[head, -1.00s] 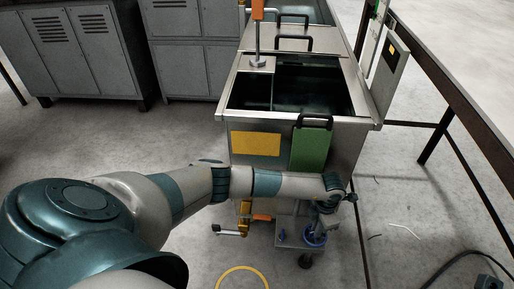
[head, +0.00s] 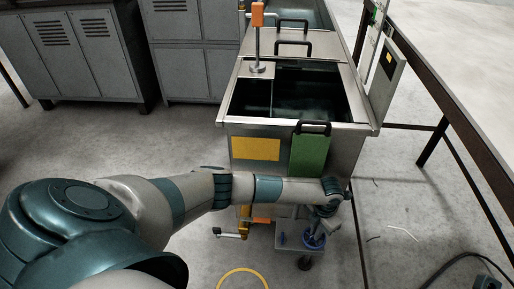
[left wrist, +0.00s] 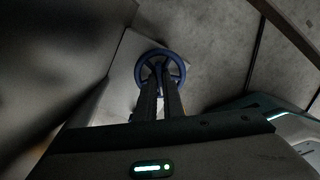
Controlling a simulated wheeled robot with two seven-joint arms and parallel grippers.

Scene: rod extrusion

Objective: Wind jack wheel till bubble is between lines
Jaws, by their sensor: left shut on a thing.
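A blue jack wheel (head: 313,241) sits low at the front of the metal tank (head: 340,160), on a small grey bracket. In the left wrist view the wheel (left wrist: 181,68) shows as a blue ring. My left gripper (left wrist: 160,75) reaches it with both fingers close together at the wheel's middle, shut on it. In the head view my left forearm crosses in front of the tank's lower part, and the gripper (head: 318,228) points down at the wheel. No bubble or level lines can be made out. My right gripper is not in view.
A green panel (head: 309,156) and a yellow plate (head: 255,149) are on the tank's front. An orange-and-yellow fitting (head: 245,222) hangs left of the wheel. A yellow hoop (head: 243,270) lies on the floor. A table (head: 470,110) stands right; grey cabinets (head: 95,60) stand back left.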

